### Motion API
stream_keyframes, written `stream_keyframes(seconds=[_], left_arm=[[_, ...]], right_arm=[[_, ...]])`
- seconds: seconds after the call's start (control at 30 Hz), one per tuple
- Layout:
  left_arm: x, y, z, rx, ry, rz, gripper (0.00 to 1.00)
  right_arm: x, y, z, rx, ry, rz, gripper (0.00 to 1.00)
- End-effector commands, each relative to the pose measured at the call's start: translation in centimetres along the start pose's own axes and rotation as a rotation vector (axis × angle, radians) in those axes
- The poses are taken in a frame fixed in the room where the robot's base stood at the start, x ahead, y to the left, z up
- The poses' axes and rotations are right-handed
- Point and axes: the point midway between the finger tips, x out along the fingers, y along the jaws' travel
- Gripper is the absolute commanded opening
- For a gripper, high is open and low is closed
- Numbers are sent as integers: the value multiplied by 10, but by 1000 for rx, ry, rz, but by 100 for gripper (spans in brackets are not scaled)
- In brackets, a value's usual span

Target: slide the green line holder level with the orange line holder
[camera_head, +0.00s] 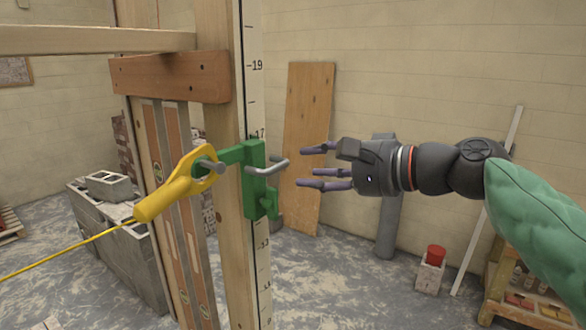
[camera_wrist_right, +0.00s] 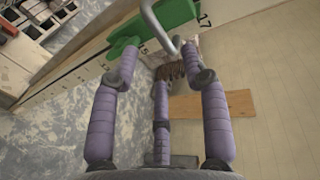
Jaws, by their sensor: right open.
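The green line holder (camera_head: 254,165) is clamped on an upright wooden post (camera_head: 220,165) with a numbered scale (camera_head: 249,65) along its edge. Its top is near the 17 mark. A grey bent handle (camera_head: 268,169) sticks out on its right, and a yellow line block (camera_head: 178,186) hangs on its left arm. My right gripper (camera_head: 317,166) is open and empty, just right of the handle and apart from it. In the right wrist view the green holder (camera_wrist_right: 172,16) and handle lie beyond the spread fingers (camera_wrist_right: 158,72). I see no orange line holder. My left gripper is out of view.
A taut yellow line (camera_head: 65,253) runs from the block to the lower left. A block wall (camera_head: 120,255) stands behind left, and a wooden board (camera_head: 308,140) leans on the back wall. A grey tube (camera_head: 388,225) stands behind my right gripper.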

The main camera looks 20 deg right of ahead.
Motion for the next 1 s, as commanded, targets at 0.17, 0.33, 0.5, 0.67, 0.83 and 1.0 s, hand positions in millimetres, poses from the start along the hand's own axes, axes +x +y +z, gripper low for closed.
stream_keyframes(seconds=[0.17, 0.33, 0.5, 0.67, 0.83, 1.0], left_arm=[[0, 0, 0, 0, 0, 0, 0], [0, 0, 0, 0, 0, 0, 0], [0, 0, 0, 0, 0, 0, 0], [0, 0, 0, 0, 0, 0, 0], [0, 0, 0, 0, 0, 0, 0], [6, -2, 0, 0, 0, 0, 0]], right_arm=[[-26, 0, -1, 0, 2, 0, 46], [-36, 0, 0, 0, -1, 0, 46], [-37, 0, 1, 0, -2, 0, 46], [-37, 0, 1, 0, -2, 0, 46], [-36, 0, 0, 0, -1, 1, 46], [-14, 25, -11, 8, 7, 36, 46]])
